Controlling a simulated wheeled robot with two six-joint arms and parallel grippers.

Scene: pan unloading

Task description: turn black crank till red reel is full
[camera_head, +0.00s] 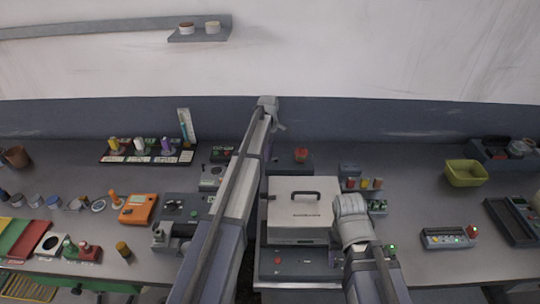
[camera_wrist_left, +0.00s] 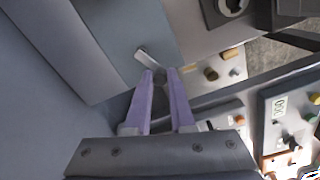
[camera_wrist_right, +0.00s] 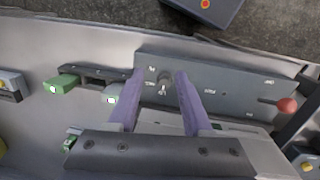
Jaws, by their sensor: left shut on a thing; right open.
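I cannot pick out the black crank or the red reel with certainty. A small red piece (camera_head: 300,155) sits behind the white box in the head view. My left gripper (camera_wrist_left: 159,71) is shut, its purple fingertips close together at a pale grey tab (camera_wrist_left: 144,55); the exact grip is unclear. In the head view the left arm's far end (camera_head: 268,104) is high, near the back wall. My right gripper (camera_wrist_right: 161,74) is open above a grey panel; a small dark knob (camera_wrist_right: 163,86) shows between its fingers. That panel has a red-tipped lever (camera_wrist_right: 288,105) at its right.
The white box (camera_head: 300,232) with a dark handle stands between my arms. An orange device (camera_head: 138,209) and several small items crowd the left bench. A yellow-green bin (camera_head: 466,172) and a button box (camera_head: 447,238) are at the right. Bare bench lies around the button box.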

